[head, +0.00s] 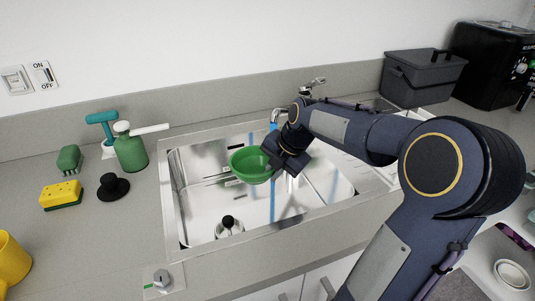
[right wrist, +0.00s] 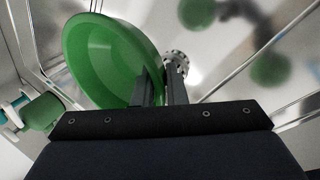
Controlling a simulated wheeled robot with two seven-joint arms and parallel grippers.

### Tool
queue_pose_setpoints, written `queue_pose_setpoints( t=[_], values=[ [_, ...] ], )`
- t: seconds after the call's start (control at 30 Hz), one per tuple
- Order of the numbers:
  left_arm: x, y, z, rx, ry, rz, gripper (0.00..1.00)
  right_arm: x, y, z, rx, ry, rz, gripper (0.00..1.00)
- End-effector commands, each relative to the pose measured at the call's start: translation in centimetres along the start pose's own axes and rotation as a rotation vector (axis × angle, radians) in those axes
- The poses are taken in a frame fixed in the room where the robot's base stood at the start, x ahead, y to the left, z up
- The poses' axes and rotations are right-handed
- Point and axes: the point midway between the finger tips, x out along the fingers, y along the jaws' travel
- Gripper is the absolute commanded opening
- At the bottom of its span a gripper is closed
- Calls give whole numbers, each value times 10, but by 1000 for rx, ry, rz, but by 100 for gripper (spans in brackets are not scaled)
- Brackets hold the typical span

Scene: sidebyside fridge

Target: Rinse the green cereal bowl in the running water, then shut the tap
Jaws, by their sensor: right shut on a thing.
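The green cereal bowl (head: 250,164) is held over the sink (head: 198,219) by my right gripper (head: 275,168), which is shut on its rim. In the right wrist view the bowl (right wrist: 110,62) sits at the left of the fingers (right wrist: 162,88), tilted. The tap (head: 280,115) is behind my right arm and partly hidden. A blue stream of water (head: 272,205) runs down into the sink, just right of the bowl. The bowl appears beside the stream; I cannot tell whether they touch. My left gripper is not in view.
Left on the counter are a yellow sponge (head: 61,194), a black stopper (head: 113,187), a green dispenser (head: 130,150) and a green brush (head: 69,158). A knob (head: 162,281) is at the counter's front. A dark grey bin (head: 424,79) stands back right.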

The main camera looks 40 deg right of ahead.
Motion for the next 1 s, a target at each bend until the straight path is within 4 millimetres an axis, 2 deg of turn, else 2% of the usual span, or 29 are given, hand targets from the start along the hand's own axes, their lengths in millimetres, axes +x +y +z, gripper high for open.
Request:
queue_pose_setpoints(
  t=[0.57, 1.0],
  values=[
    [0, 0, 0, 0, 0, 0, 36, -1, 1, 0, -1, -1, 2, 0],
    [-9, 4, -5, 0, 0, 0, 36, -26, 10, -32, -3, -1, 3, 0]
  ],
)
